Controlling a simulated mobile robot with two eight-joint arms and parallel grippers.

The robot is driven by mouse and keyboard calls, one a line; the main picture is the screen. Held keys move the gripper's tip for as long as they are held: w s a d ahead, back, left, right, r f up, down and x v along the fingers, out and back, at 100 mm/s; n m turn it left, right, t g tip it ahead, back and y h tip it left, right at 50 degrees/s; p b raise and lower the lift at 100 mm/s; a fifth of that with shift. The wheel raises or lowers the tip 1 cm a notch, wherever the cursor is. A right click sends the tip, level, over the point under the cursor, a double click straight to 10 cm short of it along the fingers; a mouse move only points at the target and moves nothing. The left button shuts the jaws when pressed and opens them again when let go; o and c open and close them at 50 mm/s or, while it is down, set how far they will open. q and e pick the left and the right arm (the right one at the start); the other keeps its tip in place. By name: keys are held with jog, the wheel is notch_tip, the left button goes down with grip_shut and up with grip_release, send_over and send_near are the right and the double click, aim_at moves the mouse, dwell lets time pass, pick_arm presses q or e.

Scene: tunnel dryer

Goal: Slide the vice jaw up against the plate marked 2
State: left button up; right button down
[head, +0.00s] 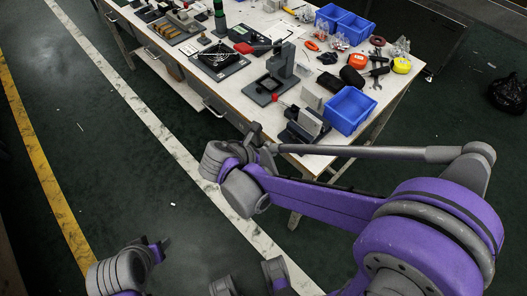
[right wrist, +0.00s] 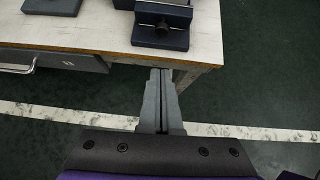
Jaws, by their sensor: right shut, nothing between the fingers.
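The vice (head: 296,134) is a dark block with a pale grey plate (head: 311,121) standing at it, near the table's front corner. In the right wrist view the vice (right wrist: 162,36) shows at the top as a dark base with a round knob facing me; its upper part is cut off. I cannot read a 2 on any plate. My right gripper (head: 255,131) is shut and empty, off the table's front edge, apart from the vice. Its closed fingers (right wrist: 161,73) point toward the vice. My left gripper (head: 163,244) is low over the floor, too small to judge.
The white table (head: 235,101) has a drawer below its front edge. A blue bin (head: 349,110) stands right of the vice, and a dark press-like stand (head: 277,78) lies behind it. Tools and other fixtures crowd the top. The floor in front is clear.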

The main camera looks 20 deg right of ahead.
aim_at(293, 137)
jog(key=d+f, duration=0.1)
jog(key=w+d, duration=0.1)
jog(key=d, duration=0.1)
jog(key=w+d+f, duration=0.1)
jog(key=d, duration=0.1)
jog(key=shift+w+f, duration=0.1)
jog(key=shift+f, duration=0.25)
jog(key=shift+w+d, duration=0.35)
jog(key=shift+d, duration=0.35)
jog(key=d, duration=0.1)
jog(key=w+d, duration=0.1)
jog(key=d, duration=0.1)
jog(key=shift+w+d, duration=0.15)
jog(key=shift+r, duration=0.1)
